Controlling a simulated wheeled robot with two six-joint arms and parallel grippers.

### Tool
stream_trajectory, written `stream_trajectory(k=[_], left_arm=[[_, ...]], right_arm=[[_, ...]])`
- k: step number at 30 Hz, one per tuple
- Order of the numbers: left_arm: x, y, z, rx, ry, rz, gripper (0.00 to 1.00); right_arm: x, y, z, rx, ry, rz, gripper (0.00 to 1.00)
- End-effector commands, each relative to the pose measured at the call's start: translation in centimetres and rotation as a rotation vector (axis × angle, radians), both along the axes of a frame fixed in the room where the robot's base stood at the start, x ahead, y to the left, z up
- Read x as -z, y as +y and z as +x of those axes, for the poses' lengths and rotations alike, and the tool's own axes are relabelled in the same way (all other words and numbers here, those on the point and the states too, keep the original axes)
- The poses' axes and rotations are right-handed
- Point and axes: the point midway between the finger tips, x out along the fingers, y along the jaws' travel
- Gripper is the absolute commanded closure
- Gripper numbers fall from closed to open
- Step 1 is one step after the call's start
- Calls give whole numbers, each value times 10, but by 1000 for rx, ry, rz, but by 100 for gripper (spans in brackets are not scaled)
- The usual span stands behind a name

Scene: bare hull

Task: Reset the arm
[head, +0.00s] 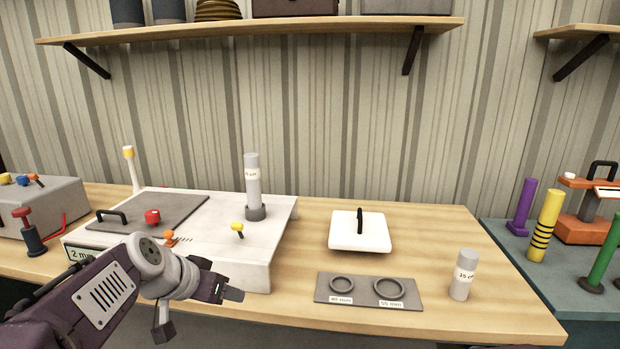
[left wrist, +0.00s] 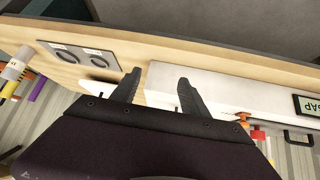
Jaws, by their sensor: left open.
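My left gripper (head: 226,291) reaches in from the left in the head view, in front of the white machine (head: 255,278) with the grey lid. In the left wrist view the two dark fingers of my left gripper (left wrist: 157,88) are spread apart with nothing between them. Beyond the fingers are the wooden table's edge and the white machine's side (left wrist: 230,93). My right gripper is in neither view.
A grey cylinder (head: 253,180) stands on the machine in a dark collar. To the right are a white lid (head: 345,237), a grey plate with two rings (head: 322,297) and a labelled cylinder (head: 463,280). A shelf (head: 270,28) hangs above. Bare table lies between them.

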Motion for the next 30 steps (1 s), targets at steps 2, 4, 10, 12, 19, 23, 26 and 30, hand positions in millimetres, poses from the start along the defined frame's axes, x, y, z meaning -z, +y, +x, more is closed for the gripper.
stream_trajectory(k=[2,4,10,12,19,23,26,30], left_arm=[[28,-9,-10,23,67,8,47],[55,-16,-22,33,134,17,47],[138,-27,-76,29,355,62,47],[167,-27,-102,11,438,85,47],[232,-3,-183,-195,623,141,47],[185,-2,-174,-279,601,107,47],[154,-2,-173,-278,602,106,47],[115,-2,-173,-278,602,106,47]], right_arm=[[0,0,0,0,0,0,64],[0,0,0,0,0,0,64],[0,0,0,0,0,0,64],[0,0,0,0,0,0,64],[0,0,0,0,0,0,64],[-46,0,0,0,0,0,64],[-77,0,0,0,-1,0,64],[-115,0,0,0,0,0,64]])
